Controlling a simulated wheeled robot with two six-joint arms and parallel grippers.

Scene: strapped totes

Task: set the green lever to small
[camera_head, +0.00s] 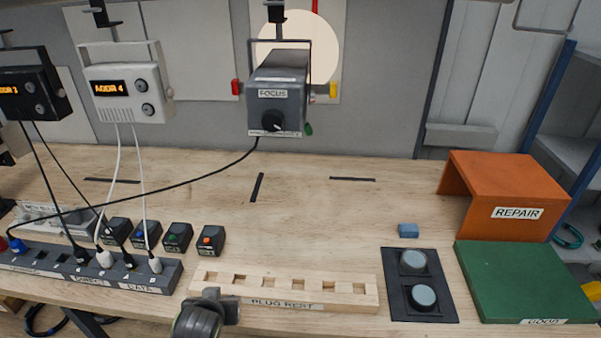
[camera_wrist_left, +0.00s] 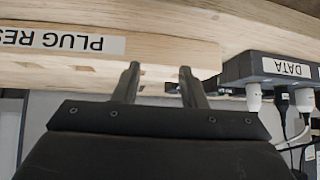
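A small green lever (camera_head: 309,129) shows at the lower right side of the grey FOCUS box (camera_head: 275,93), which hangs over the back of the table. The front of this box has a black dial and a small label too blurred to read. The lever's setting cannot be made out. My left gripper (camera_wrist_left: 159,69) is open and empty in the left wrist view, its fingers in front of the wooden PLUG REST (camera_wrist_left: 30,60). In the head view, part of my left arm (camera_head: 200,317) is at the bottom, well short of the lever. My right gripper is not in view.
A black cable runs from the FOCUS box to the socket strip (camera_head: 60,268). A two-button panel (camera_head: 397,302) and orange REPAIR stand (camera_head: 505,180) are right. The table's middle is mostly clear.

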